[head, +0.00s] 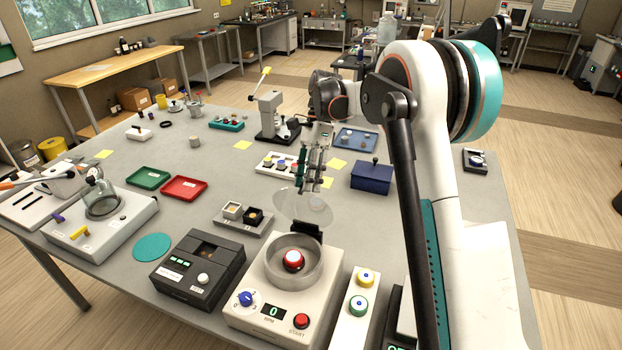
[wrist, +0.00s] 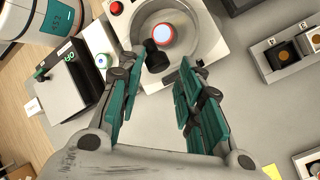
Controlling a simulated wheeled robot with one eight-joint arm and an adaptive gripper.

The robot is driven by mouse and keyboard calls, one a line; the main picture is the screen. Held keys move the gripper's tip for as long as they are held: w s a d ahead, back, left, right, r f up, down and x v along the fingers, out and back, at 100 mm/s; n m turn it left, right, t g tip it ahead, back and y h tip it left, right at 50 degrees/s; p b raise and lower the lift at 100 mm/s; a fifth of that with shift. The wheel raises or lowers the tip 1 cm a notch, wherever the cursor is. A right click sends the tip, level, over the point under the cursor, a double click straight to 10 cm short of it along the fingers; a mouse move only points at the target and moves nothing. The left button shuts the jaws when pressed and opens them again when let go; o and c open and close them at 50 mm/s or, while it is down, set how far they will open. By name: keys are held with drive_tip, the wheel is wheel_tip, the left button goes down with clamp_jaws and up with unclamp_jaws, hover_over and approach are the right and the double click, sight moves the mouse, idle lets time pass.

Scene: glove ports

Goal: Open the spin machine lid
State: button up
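The spin machine (head: 320,300) stands at the table's front, with a grey round bowl (head: 272,272) and a red-and-white round piece (head: 293,260) inside. Its clear lid (head: 290,205) is a faint disc tilted up behind the bowl, above the black hinge (head: 307,231). The bowl is uncovered. The wrist view also shows the bowl (wrist: 193,22), the red-rimmed piece (wrist: 164,35) and the hinge (wrist: 156,56); the lid is hard to make out there. My gripper (head: 309,188) is above and behind the lid. Its teal fingers (wrist: 160,72) are spread, with nothing visible between them.
A dark box machine (head: 200,265) stands left of the spin machine, a two-button panel (head: 352,325) right. A small grey holder (head: 243,222) lies behind to the left. A blue lidded box (head: 372,178) and a white rack (head: 281,163) are near my gripper.

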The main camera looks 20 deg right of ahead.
drive_tip(key=shift+o, duration=0.4)
drive_tip(key=shift+w+a+f, duration=0.15)
drive_tip(key=shift+w+f, duration=0.3)
drive_tip(key=shift+w, duration=0.05)
drive_tip(key=shift+s+r, duration=0.1)
drive_tip(key=shift+r, duration=0.05)
drive_tip(key=shift+r, duration=0.1)
